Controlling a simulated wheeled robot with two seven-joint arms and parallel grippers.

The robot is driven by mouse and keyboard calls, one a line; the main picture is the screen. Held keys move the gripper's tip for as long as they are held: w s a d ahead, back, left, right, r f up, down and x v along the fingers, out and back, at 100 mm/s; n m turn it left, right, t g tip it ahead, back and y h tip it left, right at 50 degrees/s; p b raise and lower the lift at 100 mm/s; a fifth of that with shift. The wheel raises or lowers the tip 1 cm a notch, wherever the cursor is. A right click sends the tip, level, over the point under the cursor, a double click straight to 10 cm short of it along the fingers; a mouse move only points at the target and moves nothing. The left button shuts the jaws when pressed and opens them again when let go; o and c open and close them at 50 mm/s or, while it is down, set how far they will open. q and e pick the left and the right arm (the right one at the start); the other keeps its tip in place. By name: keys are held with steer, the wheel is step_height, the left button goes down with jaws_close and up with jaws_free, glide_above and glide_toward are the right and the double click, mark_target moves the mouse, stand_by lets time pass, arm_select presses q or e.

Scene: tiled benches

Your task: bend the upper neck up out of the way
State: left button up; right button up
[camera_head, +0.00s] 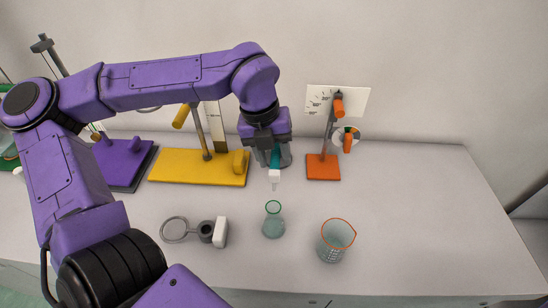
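An orange-based stand (323,167) stands at the back right of the bench. A grey post rises from it, tilted slightly right, to an orange cylinder (339,106) in front of a white marked card (318,97). A second orange cylinder (348,143) sits lower, by a round dial. I cannot tell which part is the upper neck. My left gripper (274,180) points down left of this stand, apart from it, behind the flask. A teal piece with a white end shows at its tip; I cannot tell whether it is fingers or something held. My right gripper is out of view.
A yellow-based stand (185,168) and a purple-based stand (118,166) stand at the back left. A small flask (273,227), an orange-rimmed beaker (336,241) and a ring clamp (174,229) are in front. The bench's right side is clear.

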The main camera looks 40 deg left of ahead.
arm_select(q)
steer(key=shift+s+r, duration=0.1)
steer(key=shift+s, duration=0.15)
steer(key=c, duration=0.5)
steer(key=shift+w+d, duration=0.1)
steer(key=shift+w, duration=0.05)
jaws_close()
steer(key=shift+w, duration=0.2)
steer(key=shift+r+p, duration=0.4)
steer(key=shift+p, duration=0.65)
steer(key=shift+w+a+r+g+h+p, duration=0.1)
steer(key=shift+r+g+h+p, duration=0.2)
steer(key=shift+p, duration=0.25)
steer(key=shift+a+r+g+h+p, duration=0.1)
steer(key=shift+g+h+p, duration=0.1)
steer(key=shift+g+p, duration=0.3)
steer(key=shift+f, duration=0.1)
